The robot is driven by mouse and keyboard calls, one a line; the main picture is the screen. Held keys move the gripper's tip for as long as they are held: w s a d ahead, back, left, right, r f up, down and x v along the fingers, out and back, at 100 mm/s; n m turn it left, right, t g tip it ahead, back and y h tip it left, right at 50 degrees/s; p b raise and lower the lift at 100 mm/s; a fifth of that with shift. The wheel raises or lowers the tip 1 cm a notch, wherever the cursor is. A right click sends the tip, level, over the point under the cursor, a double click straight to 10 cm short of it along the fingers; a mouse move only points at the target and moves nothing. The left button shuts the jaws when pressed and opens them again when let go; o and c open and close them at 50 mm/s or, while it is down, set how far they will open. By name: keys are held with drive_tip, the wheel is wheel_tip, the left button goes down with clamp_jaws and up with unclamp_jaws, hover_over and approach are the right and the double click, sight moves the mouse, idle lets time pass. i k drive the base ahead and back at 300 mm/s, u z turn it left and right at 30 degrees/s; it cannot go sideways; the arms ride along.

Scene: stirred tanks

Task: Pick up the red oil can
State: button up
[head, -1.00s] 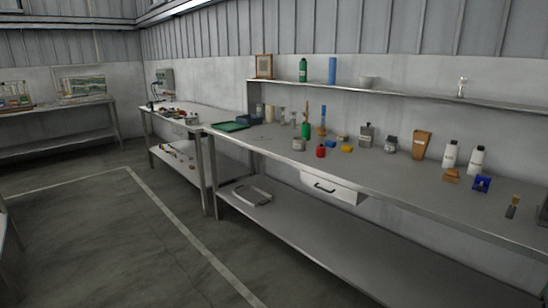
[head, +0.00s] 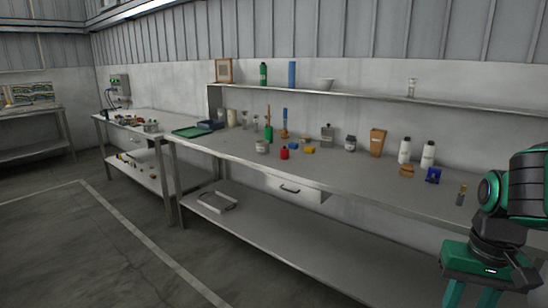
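The red oil can (head: 284,153) is a small red container with a narrower top. It stands upright near the front edge of the long workbench (head: 355,178), above and slightly left of the drawer. My arm shows at the right edge of the head view. The teal end of it, my gripper (head: 472,296), is low at the bottom right, in front of the bench and well apart from the red can. Its lower end is cut off by the frame, so I cannot tell whether it is open or shut.
Near the can stand a grey-white jar (head: 262,147), a blue block (head: 293,146), a yellow block (head: 309,150) and a green bottle (head: 268,134). White bottles (head: 404,151) stand farther right. A shelf (head: 370,98) runs above. The floor (head: 75,250) at left is clear.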

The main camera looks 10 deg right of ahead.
sight(284, 155)
drive_tip(key=z, duration=0.05)
drive_tip(key=i, duration=1.6)
drive_tip(key=z, duration=0.05)
